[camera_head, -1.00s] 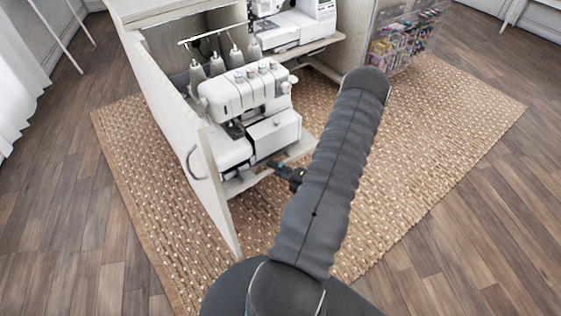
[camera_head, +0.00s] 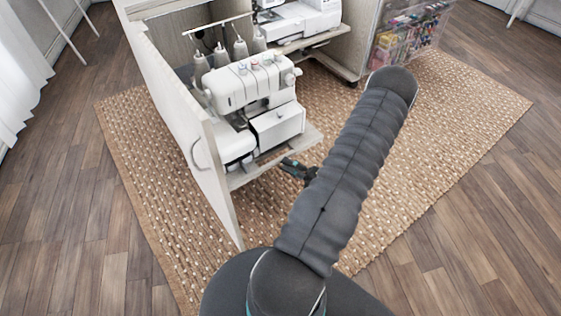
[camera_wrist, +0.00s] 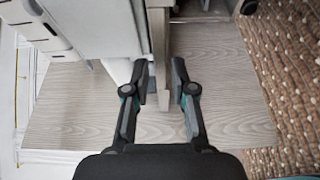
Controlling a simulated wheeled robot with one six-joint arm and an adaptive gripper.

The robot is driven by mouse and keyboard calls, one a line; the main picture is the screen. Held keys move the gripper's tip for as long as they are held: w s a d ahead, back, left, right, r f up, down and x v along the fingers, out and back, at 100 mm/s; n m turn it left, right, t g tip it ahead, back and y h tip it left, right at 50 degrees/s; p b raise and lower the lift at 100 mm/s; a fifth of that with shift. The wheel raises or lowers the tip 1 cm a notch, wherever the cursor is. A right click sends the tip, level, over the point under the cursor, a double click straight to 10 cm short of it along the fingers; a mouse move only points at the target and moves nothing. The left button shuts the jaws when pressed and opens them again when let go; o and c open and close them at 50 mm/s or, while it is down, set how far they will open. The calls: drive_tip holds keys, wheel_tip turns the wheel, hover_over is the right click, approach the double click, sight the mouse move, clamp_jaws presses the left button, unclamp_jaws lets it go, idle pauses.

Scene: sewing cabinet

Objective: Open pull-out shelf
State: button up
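The pull-out shelf (camera_head: 315,135) is a pale wood board low in the sewing cabinet, extending past its opening. A white serger (camera_head: 252,85) with several thread cones stands on it. In the head view my gripper (camera_head: 287,163) is close by the shelf's front edge, partly hidden by my arm. In the wrist view the fingers of my gripper (camera_wrist: 160,82) are apart, with a narrow pale wooden strip (camera_wrist: 158,45) between or just beyond their tips. I cannot tell whether they touch it. Wood-grained surface (camera_wrist: 230,85) lies beyond both fingers.
The cabinet's tall left panel (camera_head: 180,110) with a curved handle (camera_head: 195,153) stands beside the shelf. Behind are a white sewing machine (camera_head: 298,20) and a clear organizer (camera_head: 405,40). A woven rug (camera_head: 430,130) lies under all; its right part is clear.

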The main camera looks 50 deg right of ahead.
drive_tip(key=s+d, duration=0.1)
drive_tip(key=s, duration=0.6)
drive_tip(key=shift+s, duration=0.3)
